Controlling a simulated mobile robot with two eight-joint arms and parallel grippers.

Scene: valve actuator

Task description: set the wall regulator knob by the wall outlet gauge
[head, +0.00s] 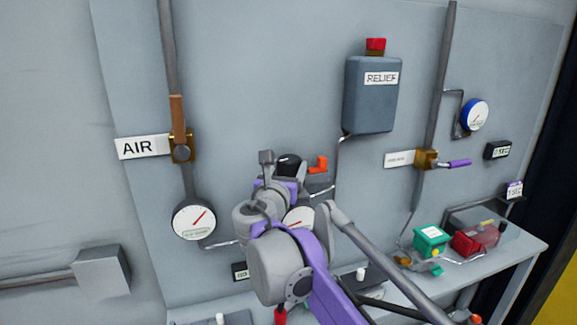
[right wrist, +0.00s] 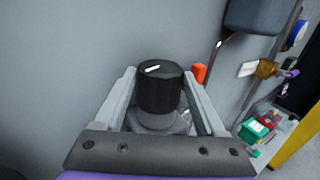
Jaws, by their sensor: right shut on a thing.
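The black regulator knob (head: 289,161) with a white mark sits on the wall near the middle of the head view. In the right wrist view the knob (right wrist: 160,88) stands between the two fingers. My right gripper (head: 280,172) is shut on it, also seen in the right wrist view (right wrist: 163,98). A round white gauge (head: 299,217) with a red needle sits just below the knob, partly hidden by my right arm; its reading is unclear. Another white gauge (head: 194,220) with a red needle is farther left. My left gripper is not in view.
An orange-red handle (head: 320,163) is close right of the knob. A blue-grey RELIEF tank (head: 372,95) hangs above right. A brown lever (head: 177,118) is by the AIR sign (head: 142,146). A grey shelf (head: 500,262) holds green (head: 430,240) and red (head: 475,240) parts.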

